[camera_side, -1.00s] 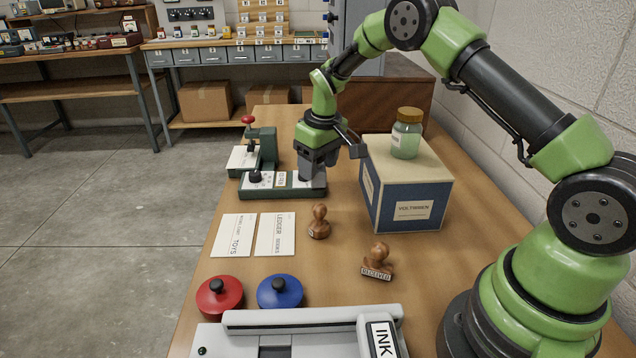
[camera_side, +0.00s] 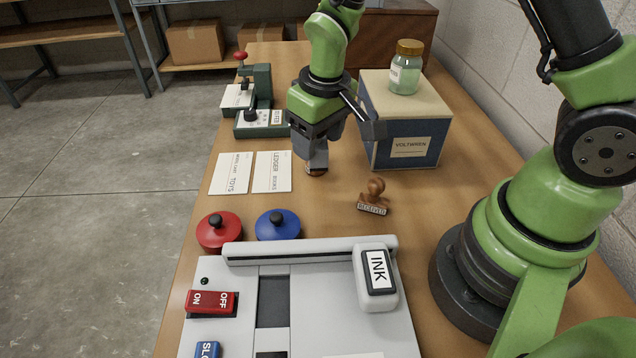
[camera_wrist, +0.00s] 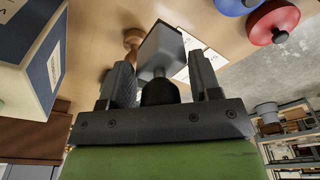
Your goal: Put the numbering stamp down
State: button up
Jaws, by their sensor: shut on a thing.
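My gripper (camera_side: 315,135) is shut on the numbering stamp, a grey block (camera_side: 317,155) below the fingers in the side view. In the wrist view my gripper (camera_wrist: 162,85) has its two fingers on either side of the stamp's black handle (camera_wrist: 160,93), with the grey body (camera_wrist: 161,52) beyond. The stamp is over or just in front of a small wooden stamp (camera_side: 316,173), mostly hidden in the side view. Its wooden knob (camera_wrist: 133,37) shows beside the grey body in the wrist view. I cannot tell whether they touch.
A wooden RECEIVED stamp (camera_side: 374,197) stands to the right. Two cards (camera_side: 251,172) lie left, and a green stamping device (camera_side: 262,122) stands behind them. The VOLTWREN box (camera_side: 408,130) carries a jar (camera_side: 405,68). Red (camera_side: 219,232) and blue (camera_side: 278,225) lidded pots and an INK machine (camera_side: 250,320) are in front.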

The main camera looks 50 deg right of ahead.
notch_tip(320, 180, down, 8)
jog(key=shift+r, duration=0.1)
dwell(0.4)
jog(key=o, duration=1)
jog(key=shift+o, duration=0.2)
jog(key=r, duration=0.4)
jog(key=s+r, duration=0.1)
jog(key=r, duration=0.7)
jog(key=shift+s+r, duration=0.15)
jog(key=shift+s, duration=0.1)
jog(key=s+r+m+t+y, duration=0.2)
jog(key=s+r+t, duration=0.3)
jog(key=s+r, duration=1)
jog(key=shift+s+r+m+t, duration=0.15)
jog(key=shift+r+m+t, duration=0.25)
jog(key=shift+m, duration=0.5)
